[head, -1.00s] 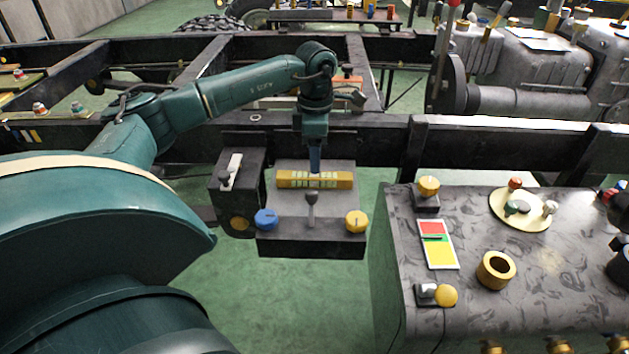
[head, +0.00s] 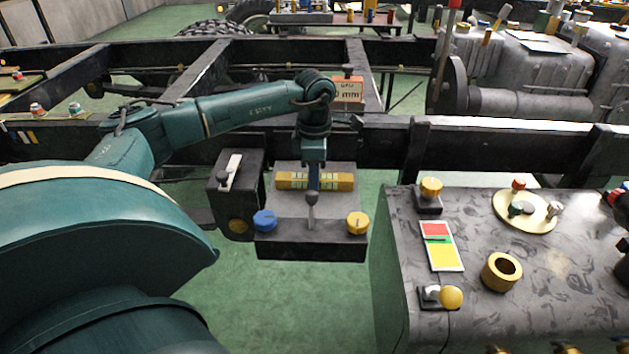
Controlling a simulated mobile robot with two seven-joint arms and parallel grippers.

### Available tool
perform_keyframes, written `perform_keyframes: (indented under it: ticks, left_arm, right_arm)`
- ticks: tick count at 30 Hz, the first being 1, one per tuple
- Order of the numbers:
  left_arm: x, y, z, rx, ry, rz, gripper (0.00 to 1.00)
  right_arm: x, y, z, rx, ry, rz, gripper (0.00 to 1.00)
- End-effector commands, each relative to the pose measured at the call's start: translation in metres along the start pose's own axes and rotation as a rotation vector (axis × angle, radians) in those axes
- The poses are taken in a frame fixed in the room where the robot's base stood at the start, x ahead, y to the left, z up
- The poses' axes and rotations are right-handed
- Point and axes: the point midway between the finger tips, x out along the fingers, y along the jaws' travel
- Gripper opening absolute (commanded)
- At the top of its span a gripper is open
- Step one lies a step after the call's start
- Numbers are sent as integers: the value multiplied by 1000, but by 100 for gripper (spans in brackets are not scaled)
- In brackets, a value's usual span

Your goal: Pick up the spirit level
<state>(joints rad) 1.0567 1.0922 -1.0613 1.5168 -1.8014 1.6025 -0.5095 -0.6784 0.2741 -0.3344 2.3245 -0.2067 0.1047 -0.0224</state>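The spirit level (head: 341,182) is a yellow bar with pale green markings. It lies crosswise on the grey top of a small dark box (head: 335,211) in the middle of the head view. My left gripper (head: 313,183) points down over the middle of the level, and its dark blue fingers cover part of it. The fingers line up one behind the other, so the gap between them is hidden and I cannot tell whether they touch the level. My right gripper is not in view.
A lever (head: 311,199), a blue knob (head: 265,220) and a yellow knob (head: 357,223) stand at the box's front. A dark switch box (head: 238,205) adjoins on the left. A dark frame rail (head: 380,145) runs behind. A grey cabinet (head: 400,250) stands at right.

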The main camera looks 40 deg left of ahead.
Motion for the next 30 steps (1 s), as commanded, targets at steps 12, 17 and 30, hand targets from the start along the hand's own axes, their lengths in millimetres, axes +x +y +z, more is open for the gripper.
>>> perform_keyframes:
  ticks: [12,17,30]
  left_arm:
    - [-1,0,0,0,-1,1,0]
    - [-5,0,0,0,-2,1,0]
    - [-85,0,1,0,-4,3,0]
  right_arm:
    - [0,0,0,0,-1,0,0]
    - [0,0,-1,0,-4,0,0]
    - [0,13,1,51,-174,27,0]
